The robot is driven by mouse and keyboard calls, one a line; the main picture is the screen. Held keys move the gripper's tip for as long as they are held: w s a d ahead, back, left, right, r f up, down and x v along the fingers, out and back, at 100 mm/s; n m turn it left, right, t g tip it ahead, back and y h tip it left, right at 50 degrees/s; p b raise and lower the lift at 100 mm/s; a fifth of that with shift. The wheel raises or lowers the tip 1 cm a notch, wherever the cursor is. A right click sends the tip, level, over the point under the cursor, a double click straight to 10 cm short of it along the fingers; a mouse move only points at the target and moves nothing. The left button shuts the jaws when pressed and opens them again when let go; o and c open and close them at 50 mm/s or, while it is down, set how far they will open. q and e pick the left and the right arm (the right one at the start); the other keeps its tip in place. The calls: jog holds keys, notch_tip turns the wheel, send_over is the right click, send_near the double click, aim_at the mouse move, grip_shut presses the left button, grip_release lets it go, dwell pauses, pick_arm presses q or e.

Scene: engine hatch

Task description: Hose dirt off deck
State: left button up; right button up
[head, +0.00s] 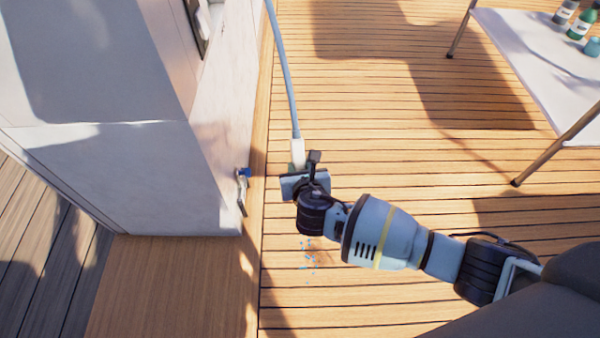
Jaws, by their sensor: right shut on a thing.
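My right gripper (303,180) is shut on the hose (284,75), near its white end piece (297,152). The grey hose runs up from the gripper and out of the top of the view. The wooden deck (400,150) lies below. A brownish dirt smudge (327,256) with blue specks (309,262) shows on the deck just below the gripper in the picture. The hose's outlet is hidden by the gripper. My left gripper is not in view.
A white wall block (110,175) stands at the left, with a small blue-handled tap (242,180) on its side. A white table (535,60) with bottles (583,24) stands at the upper right, its thin legs on the deck. The deck between is clear.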

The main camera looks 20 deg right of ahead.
jog(key=shift+w+d+b, duration=0.15)
jog(key=shift+w+d, duration=0.05)
jog(key=shift+w, duration=0.6)
jog(key=shift+w+d+b, duration=0.15)
jog(key=shift+w+d, duration=0.05)
jog(key=shift+w, duration=0.55)
jog(key=shift+w+d+p, duration=1)
jog(key=shift+w+d, duration=0.6)
jog(key=shift+d, duration=2)
pick_arm(q)
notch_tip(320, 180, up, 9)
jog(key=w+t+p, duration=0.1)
jog(key=p, duration=0.6)
jog(key=shift+p, duration=0.35)
pick_arm(e)
jog(key=s+a, duration=0.4)
jog(key=s, duration=1)
jog(key=shift+s, duration=0.25)
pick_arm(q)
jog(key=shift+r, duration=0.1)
pick_arm(e)
jog(key=shift+a, duration=0.15)
jog(key=shift+r, duration=0.1)
